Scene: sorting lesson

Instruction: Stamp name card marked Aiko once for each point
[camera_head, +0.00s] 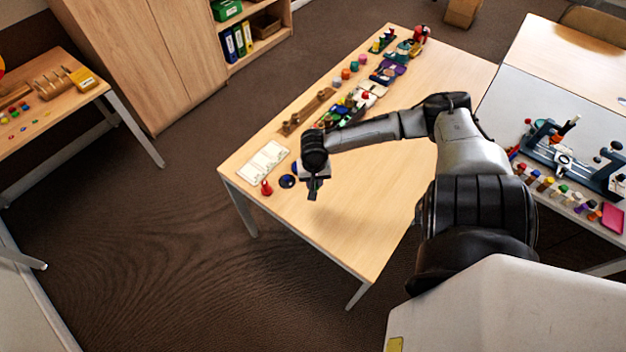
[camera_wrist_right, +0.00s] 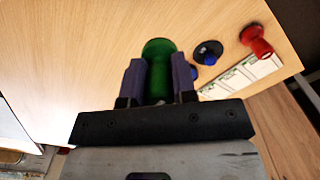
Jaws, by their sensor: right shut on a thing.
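My right gripper (camera_head: 313,190) is over the near left part of the middle table. In the right wrist view its two fingers (camera_wrist_right: 159,82) are shut on a green stamp-like piece with a rounded end (camera_wrist_right: 158,50). White cards (camera_head: 265,160) lie in a row on the table, to the left of the gripper; they also show in the wrist view (camera_wrist_right: 243,75). Their names are too small to read. A red stamp (camera_head: 266,188) stands beside the cards. My left gripper is not in view.
A wooden rack (camera_head: 308,111) and several colourful items line the table's far left edge. The table's middle and right are mostly bare. A right-hand table (camera_head: 500,100) holds a blue device (camera_head: 575,160) and small coloured pieces. Another table with toys stands far left.

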